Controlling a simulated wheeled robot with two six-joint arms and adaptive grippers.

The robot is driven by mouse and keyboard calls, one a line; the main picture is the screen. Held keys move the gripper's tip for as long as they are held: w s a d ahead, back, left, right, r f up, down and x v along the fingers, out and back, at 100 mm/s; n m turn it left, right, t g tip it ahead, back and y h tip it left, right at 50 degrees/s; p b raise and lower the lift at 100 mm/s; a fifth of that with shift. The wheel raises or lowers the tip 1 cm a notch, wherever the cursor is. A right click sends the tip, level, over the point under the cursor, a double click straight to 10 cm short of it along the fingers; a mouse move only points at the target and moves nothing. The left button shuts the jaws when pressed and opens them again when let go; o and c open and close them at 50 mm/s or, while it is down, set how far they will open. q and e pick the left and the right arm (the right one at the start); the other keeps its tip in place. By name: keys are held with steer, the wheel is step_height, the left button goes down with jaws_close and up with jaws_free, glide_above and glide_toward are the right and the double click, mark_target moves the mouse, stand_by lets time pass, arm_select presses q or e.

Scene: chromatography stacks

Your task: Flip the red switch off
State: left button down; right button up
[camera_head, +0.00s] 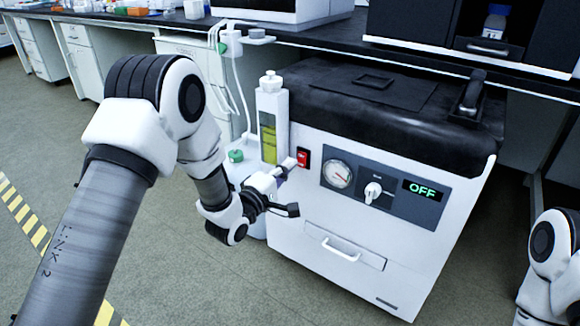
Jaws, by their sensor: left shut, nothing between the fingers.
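The red switch (303,157) sits in a dark frame on the front of a white machine, near its upper left. A display (421,190) on the same panel reads "OFF" in green. My left gripper (288,166) is shut and empty, its tip just left of the switch. I cannot tell whether it touches the switch. My right arm shows only partly at the lower right edge, and its gripper is out of view.
The white machine (330,282) has a round gauge (338,174), a white knob (373,192) and a black lid (375,105). A bottle with yellow-green liquid (268,125) stands at its left. A dark bench (300,37) runs behind. The floor in front is clear.

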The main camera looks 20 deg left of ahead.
arm_select(q)
steer(key=r+p+v, duration=0.2)
steer(key=p+v, duration=0.1)
steer(key=v, duration=0.7)
steer(key=shift+p, duration=0.35)
arm_select(e)
steer(key=r, duration=0.4)
steer(key=shift+s+r, duration=0.1)
steer(key=shift+s, duration=0.1)
